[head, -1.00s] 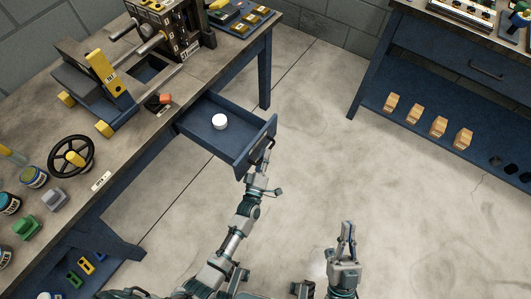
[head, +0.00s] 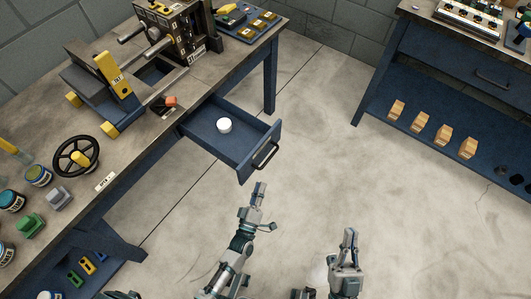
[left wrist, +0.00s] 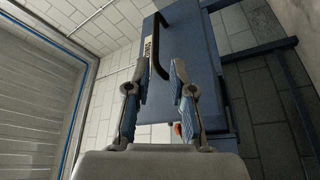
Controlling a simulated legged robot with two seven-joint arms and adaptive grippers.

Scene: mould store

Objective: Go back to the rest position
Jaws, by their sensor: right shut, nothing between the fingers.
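My left gripper (head: 260,187) is open and empty, just below the drawer handle (head: 265,155) in the head view and apart from it. In the left wrist view its two fingers (left wrist: 157,88) stand apart, with the black handle (left wrist: 158,45) and the blue drawer front (left wrist: 190,50) beyond them. My right gripper (head: 350,236) is shut and empty, over the open floor to the right, its fingers pointing up the picture. The blue drawer (head: 203,133) is pulled out of the bench and holds a white round piece (head: 224,125).
The workbench (head: 130,160) on the left carries a press-like machine (head: 165,45), a black handwheel (head: 77,157) and several small pots. A second blue bench (head: 440,85) stands at the upper right, with several wooden blocks on its lower shelf. The floor (head: 330,165) between them is clear.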

